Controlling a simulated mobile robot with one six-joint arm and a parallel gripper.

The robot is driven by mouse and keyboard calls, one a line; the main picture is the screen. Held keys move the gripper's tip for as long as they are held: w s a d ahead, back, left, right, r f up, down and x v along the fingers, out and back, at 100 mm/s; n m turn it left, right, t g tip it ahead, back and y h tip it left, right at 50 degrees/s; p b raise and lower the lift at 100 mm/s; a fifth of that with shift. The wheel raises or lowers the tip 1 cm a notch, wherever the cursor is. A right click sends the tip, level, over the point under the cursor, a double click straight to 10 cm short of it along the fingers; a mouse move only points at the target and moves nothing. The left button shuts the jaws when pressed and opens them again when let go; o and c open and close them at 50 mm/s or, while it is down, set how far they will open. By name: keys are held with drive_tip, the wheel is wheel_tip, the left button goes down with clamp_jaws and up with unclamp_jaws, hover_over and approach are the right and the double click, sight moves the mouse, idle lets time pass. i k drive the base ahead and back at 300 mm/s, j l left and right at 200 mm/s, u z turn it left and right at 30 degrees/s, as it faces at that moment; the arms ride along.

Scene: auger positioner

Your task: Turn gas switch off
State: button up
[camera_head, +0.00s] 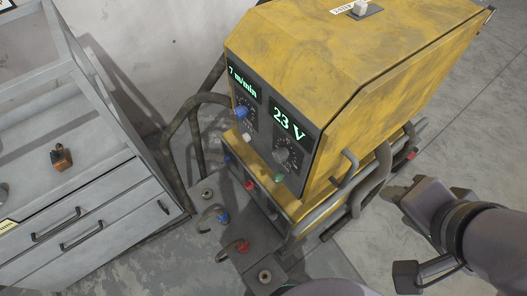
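A yellow welding machine (360,60) stands at the centre, with a dark front panel facing lower left. The panel carries green displays reading "7 m/min" and "23 V", a blue knob (241,112), a small pale knob or switch (246,135), a dark dial (282,154) and a green knob (279,177). A white switch (360,8) sits on top beside a label too small to read surely. I cannot tell which control is the gas switch. My gripper (408,203) seems to be the grey end right of the machine, touching none of these controls; its fingers are not clear.
Curved grey tubes (372,175) run along the machine's right side. Cable ends with blue (222,217) and red (242,246) parts lie in front. A grey drawer cabinet (95,215) stands left, bearing a small orange-brown object (61,157). Open floor lies at right.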

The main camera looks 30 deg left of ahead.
sight(279, 177)
drive_tip(key=k+u, duration=0.1)
drive_tip(key=u, duration=0.3)
drive_tip(key=k+u, duration=0.15)
drive_tip(key=u, duration=0.2)
drive_tip(key=k+j+u, duration=0.1)
drive_tip(key=u, duration=0.3)
